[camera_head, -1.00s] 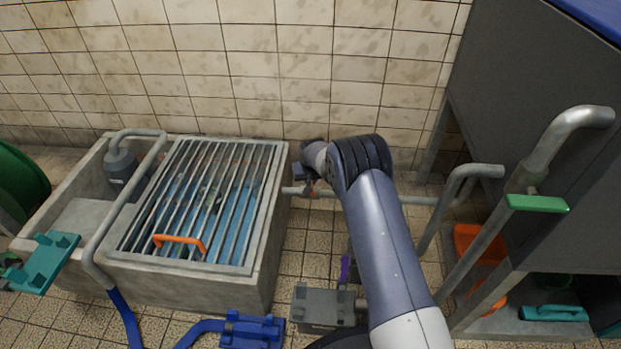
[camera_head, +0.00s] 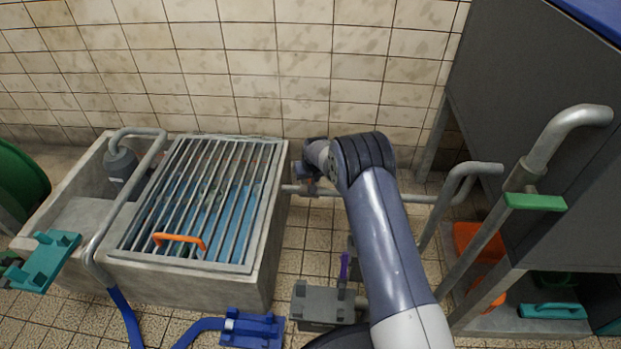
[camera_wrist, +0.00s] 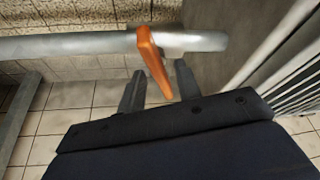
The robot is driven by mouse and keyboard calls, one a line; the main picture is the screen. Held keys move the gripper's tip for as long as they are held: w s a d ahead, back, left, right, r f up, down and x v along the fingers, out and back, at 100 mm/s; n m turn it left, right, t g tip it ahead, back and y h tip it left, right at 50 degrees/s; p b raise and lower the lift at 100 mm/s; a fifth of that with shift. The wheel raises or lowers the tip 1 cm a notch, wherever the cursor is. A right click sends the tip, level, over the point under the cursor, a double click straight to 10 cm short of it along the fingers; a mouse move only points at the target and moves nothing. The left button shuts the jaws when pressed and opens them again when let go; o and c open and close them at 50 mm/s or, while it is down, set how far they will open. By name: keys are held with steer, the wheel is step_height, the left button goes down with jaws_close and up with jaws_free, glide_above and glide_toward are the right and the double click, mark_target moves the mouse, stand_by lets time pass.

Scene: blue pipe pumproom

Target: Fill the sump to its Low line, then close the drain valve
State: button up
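The sump is a concrete tank (camera_head: 262,270) with blue water (camera_head: 209,210) showing under a barred grate. I cannot make out a Low line in either view. The drain valve has an orange lever (camera_wrist: 153,62) on a grey horizontal pipe (camera_wrist: 70,45). The lever slants down from the pipe, between the fingertips. My gripper (camera_wrist: 158,69) is open, with one finger on each side of the lever and gaps visible. In the head view my wrist hangs beside the sump's right wall, over the pipe (camera_head: 411,199), and mostly hides the valve.
The grate has an orange handle (camera_head: 180,241). A submerged-style pump (camera_head: 120,167) with a bent grey pipe stands at left. A blue hose fitting (camera_head: 252,330) and a grey block (camera_head: 322,305) lie on the floor in front. Upright pipes with a green handle (camera_head: 535,202) stand at right.

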steer(key=p+v, duration=0.4)
steer(key=v, duration=0.7)
steer(key=shift+f, duration=0.1)
